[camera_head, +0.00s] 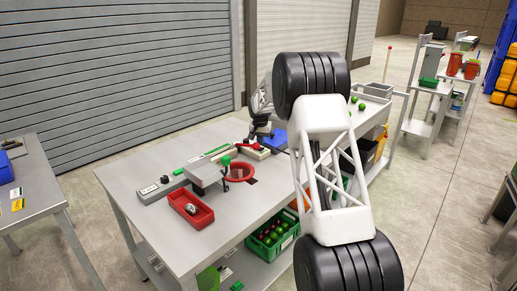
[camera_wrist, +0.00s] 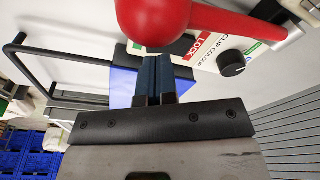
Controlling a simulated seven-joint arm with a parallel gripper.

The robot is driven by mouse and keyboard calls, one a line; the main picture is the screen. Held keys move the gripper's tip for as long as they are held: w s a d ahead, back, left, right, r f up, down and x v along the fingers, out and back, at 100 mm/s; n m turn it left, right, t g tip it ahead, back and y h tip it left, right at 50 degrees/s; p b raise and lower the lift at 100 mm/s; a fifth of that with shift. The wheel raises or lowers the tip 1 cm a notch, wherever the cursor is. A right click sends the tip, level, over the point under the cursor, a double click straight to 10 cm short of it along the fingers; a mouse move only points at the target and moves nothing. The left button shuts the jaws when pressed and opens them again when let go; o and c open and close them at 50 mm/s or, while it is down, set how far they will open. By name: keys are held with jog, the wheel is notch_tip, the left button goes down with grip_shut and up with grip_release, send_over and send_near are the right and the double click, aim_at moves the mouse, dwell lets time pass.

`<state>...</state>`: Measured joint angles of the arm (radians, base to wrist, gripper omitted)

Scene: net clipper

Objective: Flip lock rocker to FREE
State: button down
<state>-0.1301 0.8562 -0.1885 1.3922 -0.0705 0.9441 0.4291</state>
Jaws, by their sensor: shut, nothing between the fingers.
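In the wrist view a white panel (camera_wrist: 267,39) carries a red LOCK label (camera_wrist: 201,44). A dark piece beside the label, possibly the rocker (camera_wrist: 181,44), is partly hidden by the red ball (camera_wrist: 154,14) of a red lever; its tilt cannot be told. My gripper (camera_wrist: 153,60) is shut and empty, its fingertips just below the ball in the picture; I cannot tell whether they touch anything. In the head view my gripper is small near the back of the table, by the red lever (camera_head: 252,147); the rocker cannot be made out there.
A black knob (camera_wrist: 232,65) sits on the panel, right of the label. A black bar handle (camera_wrist: 30,75) stands at left in the wrist view. The grey table (camera_head: 130,175) also bears a red tray (camera_head: 190,217) and a red ring (camera_head: 248,178). Its front left is clear.

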aim_at(261, 148)
jog(key=shift+f, duration=1.15)
dwell(1.5)
jog(key=shift+r, duration=3.5)
jog(key=shift+r, duration=0.1)
jog(key=shift+s+d+r, duration=0.1)
jog(key=shift+s+r, duration=0.1)
jog(key=shift+s, duration=0.05)
jog(key=s+d+r, duration=0.3)
jog(key=s+r, duration=0.4)
jog(key=s, duration=0.5)
jog(key=s+d+r+n, duration=0.1)
jog(key=s+d+r, duration=0.2)
jog(key=s+r, duration=0.7)
jog(key=s+d+r, duration=0.3)
jog(key=s+r, duration=0.1)
jog(key=s, duration=1.1)
jog(key=s+d+f, duration=0.1)
jog(key=s+f, duration=0.1)
jog(key=s, duration=1.2)
jog(key=s+d+f+n, duration=0.1)
jog(key=s+d+f, duration=0.1)
jog(key=s, duration=1.2)
jog(key=s+d+f, duration=0.1)
jog(key=s+f, duration=0.3)
jog(key=s, duration=1)
jog(key=shift+s+d+n+t, duration=0.15)
jog(key=shift+d+n+t, duration=0.1)
jog(key=shift+n+t, duration=0.15)
